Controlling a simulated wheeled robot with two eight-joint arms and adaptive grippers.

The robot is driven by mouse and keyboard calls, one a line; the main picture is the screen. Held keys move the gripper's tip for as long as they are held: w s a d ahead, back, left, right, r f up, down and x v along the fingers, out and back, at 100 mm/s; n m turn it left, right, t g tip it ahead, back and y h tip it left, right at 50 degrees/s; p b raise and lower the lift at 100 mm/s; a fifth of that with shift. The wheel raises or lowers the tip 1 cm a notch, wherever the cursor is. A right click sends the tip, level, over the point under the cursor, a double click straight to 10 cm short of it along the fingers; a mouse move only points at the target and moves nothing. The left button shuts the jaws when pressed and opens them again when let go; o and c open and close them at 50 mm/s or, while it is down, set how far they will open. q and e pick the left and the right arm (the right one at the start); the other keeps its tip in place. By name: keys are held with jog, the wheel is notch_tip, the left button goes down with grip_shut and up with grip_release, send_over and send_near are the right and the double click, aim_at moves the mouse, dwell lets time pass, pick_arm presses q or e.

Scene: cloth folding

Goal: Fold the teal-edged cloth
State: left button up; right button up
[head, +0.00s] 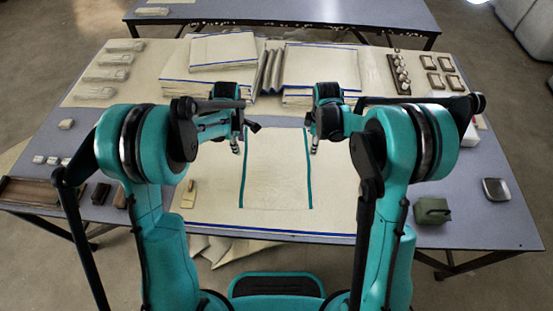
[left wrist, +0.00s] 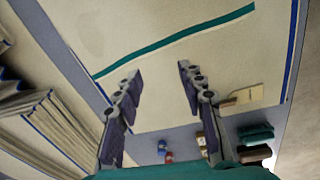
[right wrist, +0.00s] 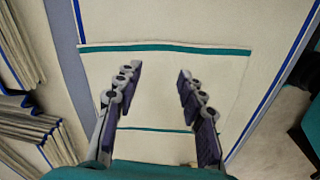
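The cream teal-edged cloth (head: 277,172) lies flat and spread out, with teal strips along its left and right edges. In the left wrist view the cloth (left wrist: 165,25) shows one teal edge ahead of the fingers. In the right wrist view the cloth (right wrist: 156,100) shows both teal edges. My left gripper (head: 238,147) is open and empty near the cloth's far left corner; its fingers stand apart in the left wrist view (left wrist: 157,72). My right gripper (head: 314,146) is near the far right corner, also open and empty in the right wrist view (right wrist: 160,70).
The cloth lies on a larger blue-edged cream sheet (head: 215,212). Blue-edged folded stacks (head: 222,50) and upright grey folds (head: 270,72) stand behind. A wooden brush-like block (head: 188,195) is left of the cloth; a green box (head: 432,211) sits at right.

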pick_arm(q)
jog(key=n+g+p, duration=0.1)
jog(key=n, duration=0.1)
send_over(246, 164)
notch_tip(246, 164, down, 4)
jog(key=f, duration=0.1)
pick_arm(e)
jog(key=n+g, duration=0.1)
jog(key=n, duration=0.1)
send_over(308, 165)
notch_tip(308, 165, down, 4)
jog(key=f, duration=0.1)
pick_arm(q)
jog(key=shift+f, duration=3.95)
pick_arm(e)
jog(key=shift+w+f, duration=0.15)
jog(key=shift+f, duration=3.8)
pick_arm(q)
jog(key=shift+f, duration=0.2)
jog(key=shift+c, duration=0.2)
pick_arm(e)
jog(key=shift+f, duration=0.2)
jog(key=shift+c, duration=0.2)
